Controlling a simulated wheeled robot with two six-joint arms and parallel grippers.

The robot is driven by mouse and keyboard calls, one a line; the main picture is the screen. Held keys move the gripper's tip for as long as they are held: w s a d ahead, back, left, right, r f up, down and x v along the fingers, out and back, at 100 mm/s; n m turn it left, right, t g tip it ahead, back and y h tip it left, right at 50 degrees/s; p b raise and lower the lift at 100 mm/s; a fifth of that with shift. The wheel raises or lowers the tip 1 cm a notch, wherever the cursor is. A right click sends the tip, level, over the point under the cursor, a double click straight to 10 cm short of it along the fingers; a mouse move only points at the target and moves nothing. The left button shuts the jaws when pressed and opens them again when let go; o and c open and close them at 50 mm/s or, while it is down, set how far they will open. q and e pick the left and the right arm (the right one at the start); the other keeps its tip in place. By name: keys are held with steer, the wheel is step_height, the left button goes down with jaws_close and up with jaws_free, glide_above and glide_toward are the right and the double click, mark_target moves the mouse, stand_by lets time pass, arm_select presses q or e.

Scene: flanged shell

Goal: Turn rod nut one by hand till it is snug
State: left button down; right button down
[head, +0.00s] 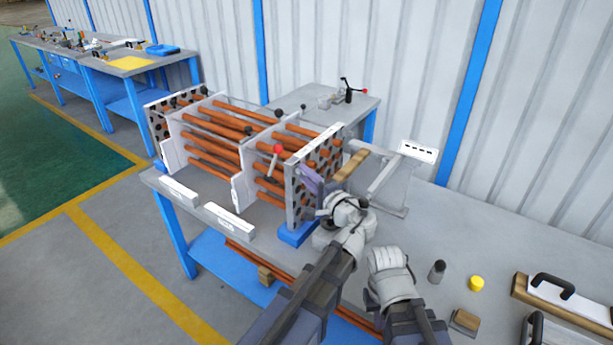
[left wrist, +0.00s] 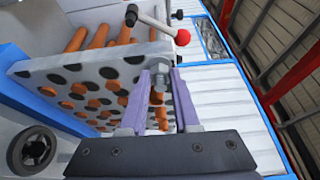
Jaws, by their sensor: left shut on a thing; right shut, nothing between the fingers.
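The tube bundle's perforated end plate (head: 300,195) stands on the bench, with copper tubes (head: 215,150) running back through white baffles. My left gripper (head: 312,182) is at this plate. In the left wrist view, its two purple fingers (left wrist: 160,75) close on a small grey metal nut (left wrist: 159,68) in front of the plate's upper edge. The nut's threads and its contact with the plate are too small to judge. My right arm shows at the lower middle of the head view, but its fingers cannot be seen.
A red-knobbed lever (head: 278,150) stands close to the plate. A wooden block (head: 351,165) and a metal stand (head: 385,178) are just right of my left gripper. A dark cylinder (head: 437,271), a yellow cap (head: 476,284) and a black-handled board (head: 565,300) lie on the right.

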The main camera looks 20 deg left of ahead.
arm_select(q)
steer(key=shift+w+d+r+m+g+h+p, duration=0.15)
steer(key=shift+m+g+p, duration=1.25)
steer(key=shift+m, duration=0.85)
steer(key=shift+w+r+m+g+h+p, duration=0.1)
steer(key=shift+m+g+p, duration=0.95)
steer(key=shift+m+p, duration=0.9)
steer(key=shift+w+d+r+m+g+h+p, duration=0.15)
steer(key=shift+m+g+p, duration=1.1)
steer(key=shift+m, duration=1.25)
steer(key=shift+a, duration=0.1)
steer(key=c, duration=0.7)
jaws_free()
steer(key=shift+o, duration=0.3)
